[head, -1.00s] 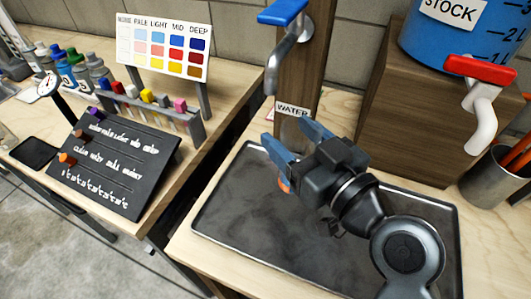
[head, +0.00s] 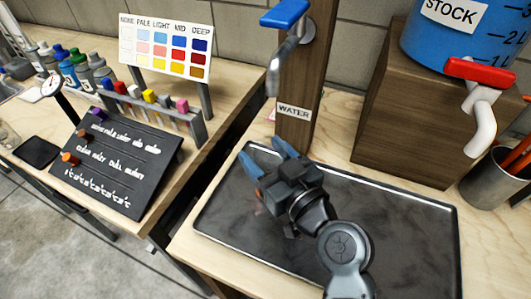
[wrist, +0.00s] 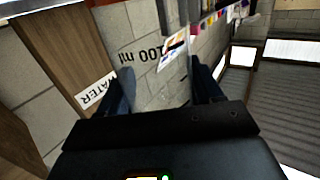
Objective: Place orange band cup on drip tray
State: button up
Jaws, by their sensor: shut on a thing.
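The orange band cup is clear and hard to make out. In the head view only a bit of its orange band (head: 259,192) shows below my fingers. In the wrist view its "100 ml" marking (wrist: 140,52) shows between my fingers. My gripper (head: 265,158) has blue fingers and is shut on the cup; its fingers also show in the wrist view (wrist: 161,80). The drip tray (head: 405,245) is a dark, rimmed rectangle on the wooden counter. My gripper is over its left back part. I cannot tell whether the cup touches the tray, as my gripper hides its base.
A wooden post with a WATER label (head: 293,111) and a blue-handled tap (head: 284,14) stands behind the tray. A blue STOCK container (head: 440,45) with a red-handled tap (head: 480,70) sits on a wooden block (head: 395,120). The tray's right part is clear.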

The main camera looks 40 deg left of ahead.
jog(key=shift+f+b, duration=0.45)
jog(key=shift+b, duration=0.15)
jog(key=shift+s+f+b, duration=0.1)
jog(key=shift+f+b, duration=0.25)
jog(key=shift+f, duration=0.05)
jog(key=o, duration=1.1)
jog(key=shift+d+f, duration=0.1)
jog(key=shift+r+p, duration=0.6)
jog(key=shift+p, duration=0.3)
jog(key=shift+d+f, duration=0.1)
jog(key=shift+d, duration=0.15)
jog(key=b+v, duration=0.1)
jog(key=v, duration=0.4)
jog(key=shift+s+d+r, duration=0.1)
jog(key=shift+d+r, duration=0.1)
jog(key=shift+d, duration=0.05)
jog(key=shift+s+d+r, duration=0.2)
jog(key=shift+d+r, duration=0.05)
jog(key=shift+d, duration=0.3)
